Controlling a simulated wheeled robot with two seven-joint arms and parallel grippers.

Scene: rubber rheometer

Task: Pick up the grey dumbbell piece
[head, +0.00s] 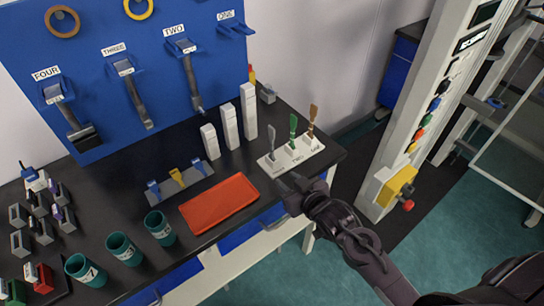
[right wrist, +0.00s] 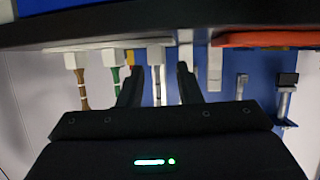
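The grey dumbbell piece (head: 273,146) stands upright at the left end of a small white stand (head: 290,160) on the black bench. A green piece (head: 293,128) and a brown piece (head: 312,120) stand beside it. My right gripper (head: 292,186) is at the bench's front edge, just in front of the stand. In the right wrist view, which is upside down, its two fingers are apart and empty. The grey piece (right wrist: 157,80) shows between them, farther off, not visibly touched. My left gripper is not in view.
An orange-red tray (head: 219,203) lies left of the stand. White upright blocks (head: 228,126) stand behind it, and green cups (head: 159,228) are at the front. A tall white machine (head: 425,100) with a yellow-and-red switch stands to the right.

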